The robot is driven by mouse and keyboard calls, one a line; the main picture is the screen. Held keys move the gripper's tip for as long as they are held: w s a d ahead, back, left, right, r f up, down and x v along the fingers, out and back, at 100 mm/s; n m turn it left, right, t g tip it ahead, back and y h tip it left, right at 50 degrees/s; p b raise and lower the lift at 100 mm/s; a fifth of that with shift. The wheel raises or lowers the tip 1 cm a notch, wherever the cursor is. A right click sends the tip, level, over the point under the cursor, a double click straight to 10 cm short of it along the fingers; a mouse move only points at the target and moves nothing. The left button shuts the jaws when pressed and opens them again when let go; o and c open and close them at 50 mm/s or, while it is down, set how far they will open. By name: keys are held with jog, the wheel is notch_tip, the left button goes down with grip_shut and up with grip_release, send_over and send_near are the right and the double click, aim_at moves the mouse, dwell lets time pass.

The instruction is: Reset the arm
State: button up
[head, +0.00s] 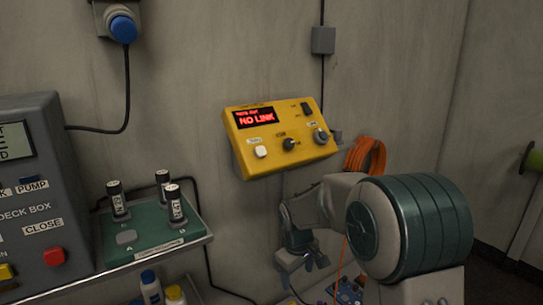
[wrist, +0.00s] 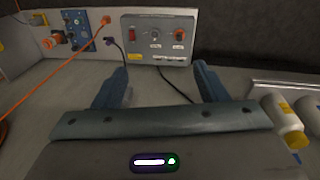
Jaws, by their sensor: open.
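My arm (head: 410,228) shows at the lower right of the head view, with a large green and grey joint nearest the camera. Its far links bend down to the left, below the yellow box. In the wrist view my gripper (wrist: 160,85) has its two blue fingers wide apart. Nothing is between them. A grey box (wrist: 157,38) with a red-lit switch and knobs stands beyond the fingers, apart from them.
A yellow control box (head: 280,137) reading "NO LINK" is on the wall. A green tray (head: 150,242) with black-capped vials stands beside a grey deck box (head: 40,200). In the wrist view are a blue panel (wrist: 72,30), an orange cable (wrist: 60,76) and a white bottle (wrist: 283,122).

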jog(key=s+d+r+m+p, duration=0.4)
jog(key=s+r+p, duration=0.4)
jog(key=s+r, duration=0.4)
jog(key=s+d+r+m+t+p, duration=0.1)
jog(key=s+d+r+m+p, duration=0.3)
jog(key=s+r+p, duration=0.3)
jog(key=s+r, duration=0.5)
jog(key=r, duration=0.2)
jog(key=shift+s+t+y+p, duration=0.3)
jog(key=shift+s+p, duration=0.1)
